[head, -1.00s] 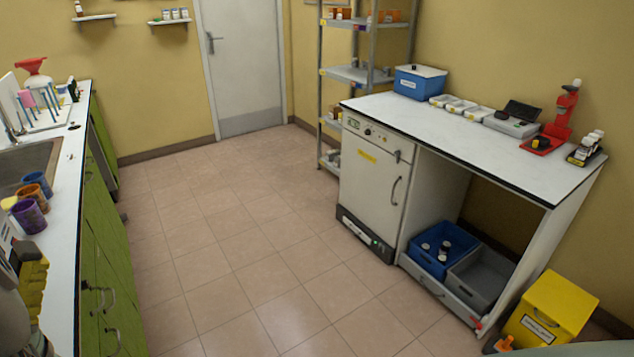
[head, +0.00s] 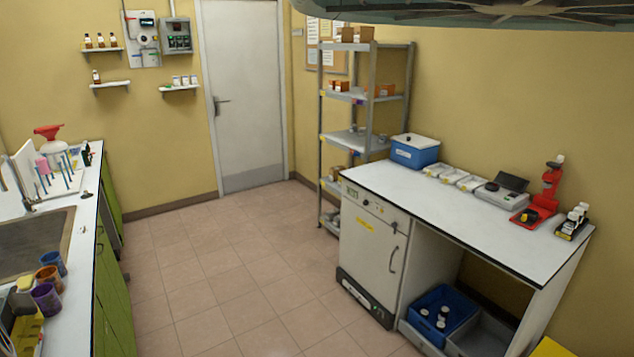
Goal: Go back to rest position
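The task names no object besides my own rest position. My gripper does not show in the head view, so its state and anything in it are hidden. A grey-green part with dark ribs (head: 500,10) crosses the top right edge of the view; I cannot tell what it is.
Tiled floor (head: 225,275) lies open between the left sink counter (head: 88,205) and the right white bench (head: 440,205). Blue and grey crates (head: 430,335) sit under the bench. A metal shelf (head: 350,140) and a closed door (head: 245,100) stand at the back.

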